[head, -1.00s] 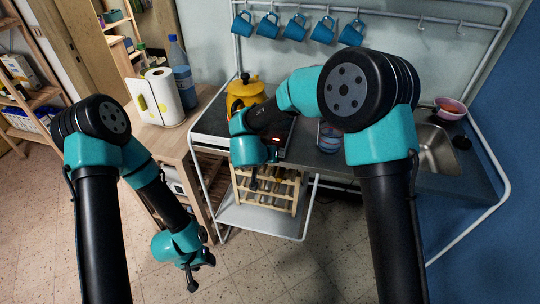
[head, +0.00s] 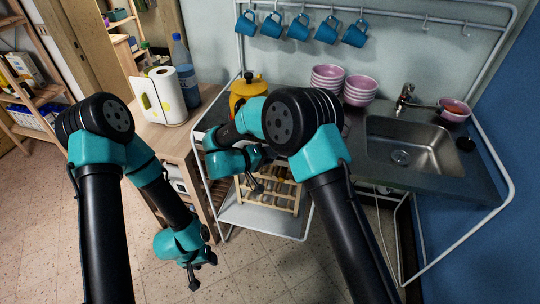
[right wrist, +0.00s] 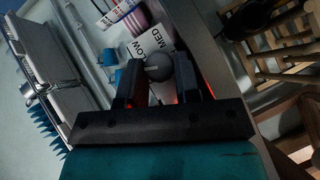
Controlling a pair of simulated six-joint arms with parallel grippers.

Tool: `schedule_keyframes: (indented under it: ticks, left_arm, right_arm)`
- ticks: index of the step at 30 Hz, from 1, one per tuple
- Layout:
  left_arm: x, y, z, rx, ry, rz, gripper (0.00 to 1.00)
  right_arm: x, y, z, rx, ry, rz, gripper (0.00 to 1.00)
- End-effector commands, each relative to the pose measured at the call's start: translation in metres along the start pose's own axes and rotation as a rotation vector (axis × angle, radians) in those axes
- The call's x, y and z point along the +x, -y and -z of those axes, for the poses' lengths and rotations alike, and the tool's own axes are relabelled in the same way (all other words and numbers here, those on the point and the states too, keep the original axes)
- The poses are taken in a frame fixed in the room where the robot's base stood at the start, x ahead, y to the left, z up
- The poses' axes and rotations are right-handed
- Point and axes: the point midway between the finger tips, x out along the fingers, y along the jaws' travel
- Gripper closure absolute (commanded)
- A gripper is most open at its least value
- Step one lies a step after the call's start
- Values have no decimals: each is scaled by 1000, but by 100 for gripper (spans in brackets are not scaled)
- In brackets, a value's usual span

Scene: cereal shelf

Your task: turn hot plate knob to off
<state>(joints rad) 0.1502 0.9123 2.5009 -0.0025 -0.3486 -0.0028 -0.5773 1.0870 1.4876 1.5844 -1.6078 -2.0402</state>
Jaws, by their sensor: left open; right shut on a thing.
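In the right wrist view, the round grey knob (right wrist: 158,67) sits between the two dark fingers of my right gripper (right wrist: 162,82), which is shut on it. The off mark is not visible, and I cannot tell the knob's exact setting. In the head view, my right gripper (head: 256,186) is at the front edge of the counter, in front of the yellow kettle (head: 245,90). My right arm hides the knob and most of the hot plate there. My left gripper (head: 195,275) hangs open and empty above the floor.
A wooden rack (head: 282,193) stands on the shelf below my right gripper. Pink bowls (head: 360,90) and a sink (head: 418,143) are to the right. Blue mugs (head: 298,27) hang above. A paper towel roll (head: 168,95) and a blue bottle (head: 184,70) stand on the left.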

Motion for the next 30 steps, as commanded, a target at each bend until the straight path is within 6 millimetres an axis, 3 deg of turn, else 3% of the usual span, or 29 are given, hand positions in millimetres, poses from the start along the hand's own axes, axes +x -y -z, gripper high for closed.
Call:
schedule_keyframes:
  ticks: [13,30]
  left_arm:
    - [0,0,0,0,0,0,44]
    - [0,0,0,0,0,0,44]
  right_arm:
    - [0,4,1,-232,-4,-236,94]
    - [1,4,1,-286,-4,-289,94]
